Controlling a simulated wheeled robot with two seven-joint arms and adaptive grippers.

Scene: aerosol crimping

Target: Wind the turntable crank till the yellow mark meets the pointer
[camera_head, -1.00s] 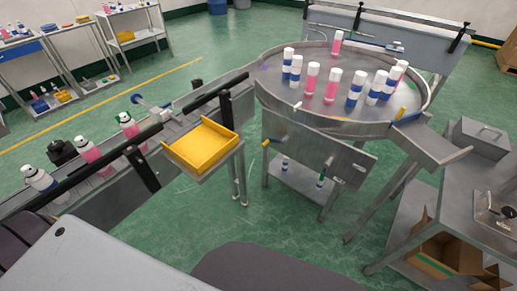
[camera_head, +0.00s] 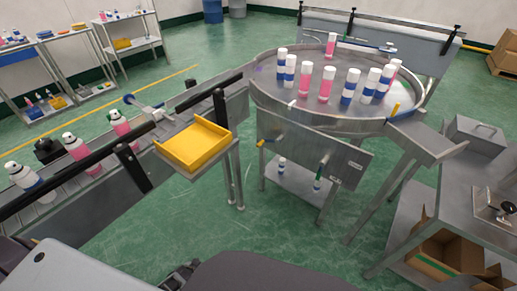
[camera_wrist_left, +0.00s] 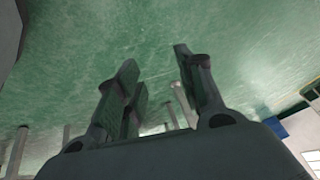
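The round metal turntable (camera_head: 300,118) stands at upper centre right of the head view, carrying several pink and blue-white capped bottles. My left gripper (camera_wrist_left: 160,85) is open and empty in the wrist view, over green floor. It is partly seen at the bottom of the head view (camera_head: 180,275), well short of the turntable. My right gripper is not in view.
A conveyor (camera_head: 100,190) with several bottles runs along the left. A yellow tray (camera_head: 194,146) stands between it and the turntable. A metal bench (camera_head: 455,205) with open cardboard boxes (camera_head: 440,250) below is at right. Green floor is free in the centre.

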